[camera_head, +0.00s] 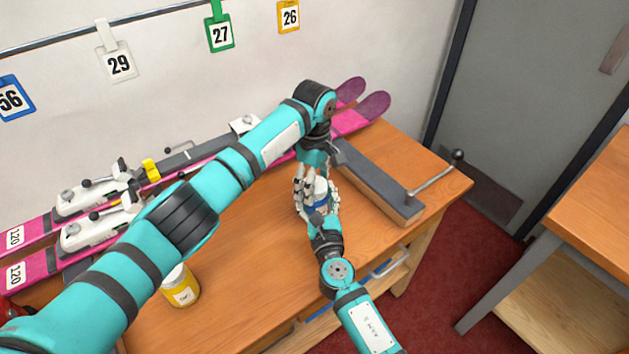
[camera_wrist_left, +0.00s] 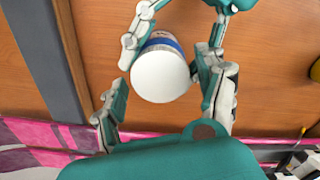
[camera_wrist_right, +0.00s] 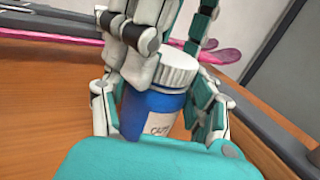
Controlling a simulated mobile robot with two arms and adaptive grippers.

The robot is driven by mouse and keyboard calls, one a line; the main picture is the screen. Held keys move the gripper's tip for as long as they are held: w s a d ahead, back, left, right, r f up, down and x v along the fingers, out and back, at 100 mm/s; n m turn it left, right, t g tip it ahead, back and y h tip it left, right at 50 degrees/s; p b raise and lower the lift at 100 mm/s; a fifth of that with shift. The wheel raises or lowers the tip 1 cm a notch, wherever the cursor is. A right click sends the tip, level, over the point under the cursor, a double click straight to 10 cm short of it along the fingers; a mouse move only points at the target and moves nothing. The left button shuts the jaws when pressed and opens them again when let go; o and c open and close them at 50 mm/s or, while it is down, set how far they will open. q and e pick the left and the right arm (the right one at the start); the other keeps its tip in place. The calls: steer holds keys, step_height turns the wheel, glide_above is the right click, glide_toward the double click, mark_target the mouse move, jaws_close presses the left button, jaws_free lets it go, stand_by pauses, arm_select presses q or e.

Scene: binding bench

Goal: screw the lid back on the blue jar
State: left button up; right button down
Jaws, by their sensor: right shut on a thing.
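The blue jar (camera_wrist_right: 150,112) stands on the wooden bench with a pale label. Its white ribbed lid (camera_wrist_right: 179,70) sits on top of it; I cannot tell how tightly. The lid also shows as a white disc in the left wrist view (camera_wrist_left: 160,76). My right gripper (camera_head: 318,217) is shut on the jar's body from the front. My left gripper (camera_wrist_left: 163,72) points down from above, its fingers on both sides of the lid with small gaps visible, so it looks open. In the head view, fingers partly hide the jar (camera_head: 320,187).
A yellow jar (camera_head: 181,287) stands on the bench (camera_head: 235,290) at the front left. Pink skis (camera_head: 372,108) lie along the back. A grey-topped block with a crank handle (camera_head: 385,185) is close to the jar's right. The bench's front edge is near.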

arm_select(q)
steer(key=shift+o, duration=0.3)
steer(key=shift+r, duration=2.25)
steer(key=o, duration=0.4)
steer(key=shift+r, duration=0.1)
step_height(320, 180, up, 12)
arm_select(e)
steer(key=shift+c, duration=1.5)
jaws_free()
steer(key=shift+s, duration=0.1)
